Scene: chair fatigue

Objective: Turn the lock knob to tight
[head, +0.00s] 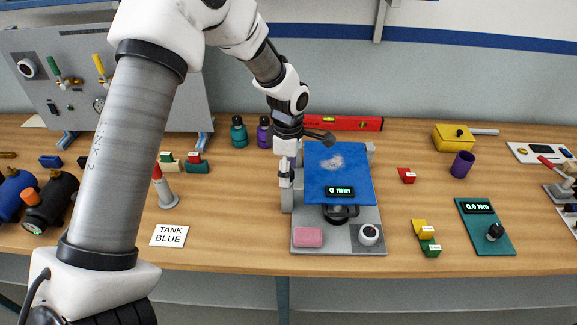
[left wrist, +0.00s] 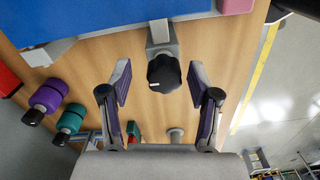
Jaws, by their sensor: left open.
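The lock knob (left wrist: 163,73) is a black fluted knob with a short white mark, on a grey post at the side of the rig, in the left wrist view. My left gripper (left wrist: 158,80) is open, with one finger on each side of the knob and visible gaps to both. In the head view my left gripper (head: 286,180) is at the left edge of the rig (head: 308,222), where it hides the knob. The rig carries a blue padded plate (head: 338,172) with a display reading 0 mm. No tight marking is legible. My right gripper is not seen.
A pink block (head: 308,237) and a small dial (head: 369,234) sit on the rig's front. Teal (head: 239,132) and purple (head: 265,132) bottles stand behind left. A grey cone with red tip (head: 166,190) and a TANK BLUE card (head: 169,236) are left.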

